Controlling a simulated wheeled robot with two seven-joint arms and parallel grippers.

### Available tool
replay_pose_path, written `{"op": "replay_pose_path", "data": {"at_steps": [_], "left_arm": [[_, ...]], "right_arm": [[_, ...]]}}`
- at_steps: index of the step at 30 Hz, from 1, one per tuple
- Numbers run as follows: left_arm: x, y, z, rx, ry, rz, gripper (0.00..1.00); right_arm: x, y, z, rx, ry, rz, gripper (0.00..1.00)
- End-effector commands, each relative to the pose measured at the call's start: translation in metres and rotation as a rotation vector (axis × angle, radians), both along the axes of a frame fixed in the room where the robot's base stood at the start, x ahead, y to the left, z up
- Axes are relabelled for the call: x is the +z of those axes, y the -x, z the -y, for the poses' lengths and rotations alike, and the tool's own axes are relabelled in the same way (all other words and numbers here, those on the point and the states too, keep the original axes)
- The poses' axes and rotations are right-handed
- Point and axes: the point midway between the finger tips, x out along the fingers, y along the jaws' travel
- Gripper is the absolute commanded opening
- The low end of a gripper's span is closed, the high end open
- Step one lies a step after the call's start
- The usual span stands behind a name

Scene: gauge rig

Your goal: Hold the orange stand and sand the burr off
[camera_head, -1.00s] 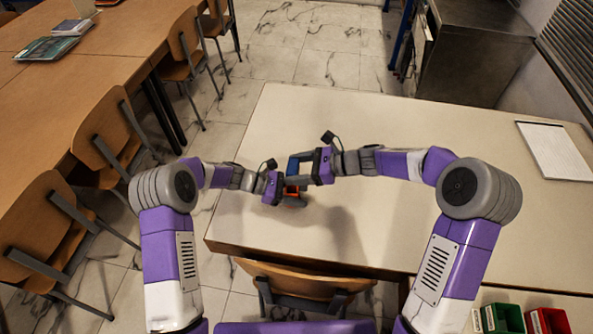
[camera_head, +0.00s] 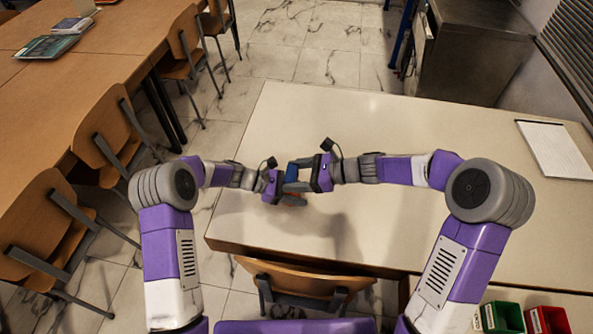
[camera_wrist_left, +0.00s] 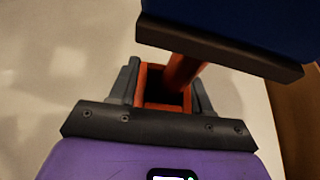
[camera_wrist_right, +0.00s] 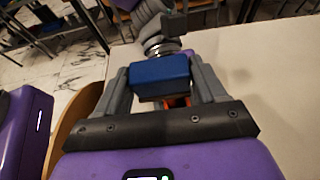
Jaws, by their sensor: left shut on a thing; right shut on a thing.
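My left gripper (camera_head: 284,190) is shut on the orange stand (camera_wrist_left: 154,76), whose hollow orange body sits between the fingers in the left wrist view. Only a little orange shows in the head view (camera_head: 294,203). My right gripper (camera_head: 299,175) is shut on a blue block (camera_wrist_right: 160,74) with a dark underside (camera_wrist_left: 215,52). The block is over the stand, beside an orange post (camera_wrist_left: 184,72) that runs up behind its dark edge. I cannot tell whether block and post touch. The burr is not visible; the block hides the post's top.
The pale table (camera_head: 400,145) is mostly clear. A notepad (camera_head: 555,149) lies at its right. A green bin (camera_head: 502,317) and a red bin (camera_head: 546,320) are at the lower right. A wooden chair (camera_head: 305,281) stands at the near edge.

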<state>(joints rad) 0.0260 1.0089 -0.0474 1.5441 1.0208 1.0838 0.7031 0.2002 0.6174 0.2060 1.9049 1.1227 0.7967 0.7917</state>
Motion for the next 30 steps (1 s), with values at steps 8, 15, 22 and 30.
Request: {"op": "replay_pose_path", "data": {"at_steps": [8,15,22,30], "left_arm": [[0.002,-0.001,0.001,0.003,0.004,0.002,0.14],[0.002,-0.002,0.001,0.003,0.004,0.003,0.14],[0.003,-0.002,0.001,0.003,0.004,0.004,0.14],[0.003,-0.001,0.001,0.0,0.005,0.005,0.14]], "right_arm": [[-0.006,0.005,0.0,0.003,0.007,-0.011,0.38],[-0.007,-0.001,0.001,0.001,0.007,-0.012,0.38],[-0.007,-0.013,0.004,0.0,0.009,-0.011,0.38],[-0.007,-0.027,0.008,-0.002,0.011,-0.008,0.38]]}}
